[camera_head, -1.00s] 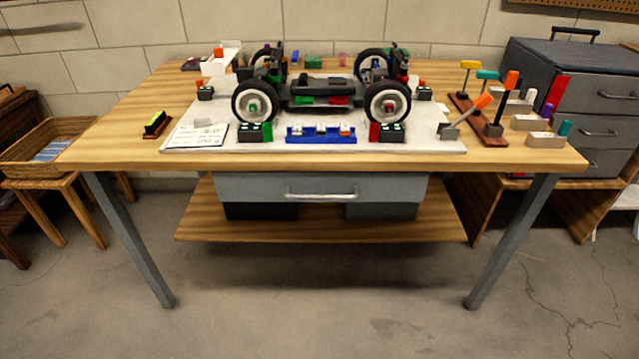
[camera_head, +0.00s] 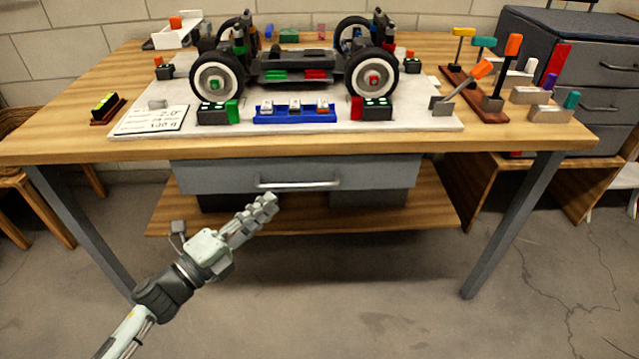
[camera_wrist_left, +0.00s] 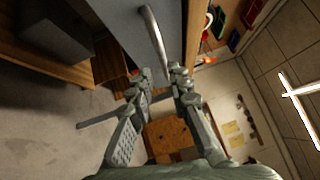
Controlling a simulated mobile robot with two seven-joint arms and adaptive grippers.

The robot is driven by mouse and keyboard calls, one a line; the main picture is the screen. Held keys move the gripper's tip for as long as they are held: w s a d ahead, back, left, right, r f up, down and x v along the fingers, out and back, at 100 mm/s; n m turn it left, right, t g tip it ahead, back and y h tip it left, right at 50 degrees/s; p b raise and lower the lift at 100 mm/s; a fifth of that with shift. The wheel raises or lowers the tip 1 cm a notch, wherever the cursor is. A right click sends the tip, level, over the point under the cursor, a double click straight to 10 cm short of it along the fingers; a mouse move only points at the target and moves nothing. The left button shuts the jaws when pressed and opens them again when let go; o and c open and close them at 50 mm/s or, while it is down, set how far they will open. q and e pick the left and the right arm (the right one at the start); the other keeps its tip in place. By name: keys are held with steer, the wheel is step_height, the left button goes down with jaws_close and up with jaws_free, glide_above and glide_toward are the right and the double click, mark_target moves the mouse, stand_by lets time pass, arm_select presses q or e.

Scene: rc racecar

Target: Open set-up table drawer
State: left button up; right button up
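The grey drawer (camera_head: 215,177) sits under the set-up table's wooden top (camera_head: 120,143) and looks closed. Its silver bar handle (camera_head: 298,184) is across the middle of its front. My left gripper (camera_head: 268,202) is in front of the drawer, a little below and left of the handle. In the left wrist view the handle (camera_wrist_left: 155,40) is just beyond the fingertips, roughly in line with the gap between them. The two fingers of my left gripper (camera_wrist_left: 160,74) are apart with nothing between them. They appear not to touch the handle. My right gripper is not in view.
An RC car chassis (camera_head: 300,66) stands on a pale mat (camera_head: 435,120) on the table. A wooden shelf (camera_head: 440,208) lies below the drawer. Table legs (camera_head: 510,225) stand either side. A grey cabinet (camera_head: 590,65) is at right. The floor in front is clear.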

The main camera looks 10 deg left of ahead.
mark_target(294, 184)
arm_select(q)
steer(key=x, duration=0.7)
steer(key=shift+w+d+r+p, duration=0.15)
steer(key=shift+w+d+p, duration=0.05)
steer(key=shift+d+p, duration=0.2)
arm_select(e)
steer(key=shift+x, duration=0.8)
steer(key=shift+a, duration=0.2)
arm_select(q)
jaws_close()
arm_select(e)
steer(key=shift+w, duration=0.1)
